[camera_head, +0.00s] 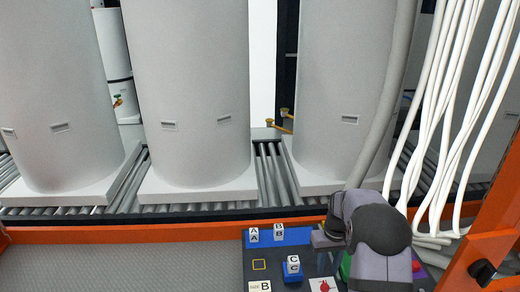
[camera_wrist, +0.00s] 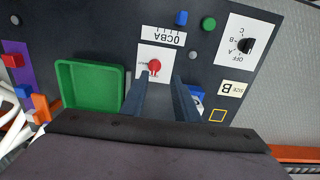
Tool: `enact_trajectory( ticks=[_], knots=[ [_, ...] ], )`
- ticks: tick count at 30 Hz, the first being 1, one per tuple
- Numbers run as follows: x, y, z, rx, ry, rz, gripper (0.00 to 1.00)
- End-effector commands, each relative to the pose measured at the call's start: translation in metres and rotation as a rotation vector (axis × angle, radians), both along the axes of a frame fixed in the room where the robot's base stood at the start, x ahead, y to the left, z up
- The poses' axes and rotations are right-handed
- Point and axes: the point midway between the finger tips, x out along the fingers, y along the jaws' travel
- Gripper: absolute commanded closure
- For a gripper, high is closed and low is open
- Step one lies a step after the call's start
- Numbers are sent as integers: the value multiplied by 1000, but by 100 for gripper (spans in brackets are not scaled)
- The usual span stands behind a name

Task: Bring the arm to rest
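My gripper (camera_wrist: 159,84) shows in the wrist view with two dark fingers apart and nothing held between them. It hangs over a dark control panel (camera_wrist: 85,35). A red knob on a white plate (camera_wrist: 154,66) shows just beyond the fingertips; I cannot tell whether they touch it.
A green tray (camera_wrist: 91,88) lies left of my fingers. A selector dial (camera_wrist: 245,46) is at right. Lettered blocks A (camera_head: 253,235), B (camera_head: 279,232) and C (camera_head: 293,265) stand on the panel. Large tanks (camera_head: 190,100) stand on rollers behind an orange rail (camera_head: 120,234). White hoses (camera_head: 440,110) hang at right.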

Motion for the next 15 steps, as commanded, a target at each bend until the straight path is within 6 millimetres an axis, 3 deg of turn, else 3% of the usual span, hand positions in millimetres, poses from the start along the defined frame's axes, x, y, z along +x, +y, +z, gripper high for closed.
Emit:
enact_trajectory(
  ticks=[1,8,15],
  knots=[
    [-7,7,19,-1,-3,2,72],
    [-66,49,91,-1,-5,1,72],
    [-155,89,149,-1,-5,-3,72]
  ],
)
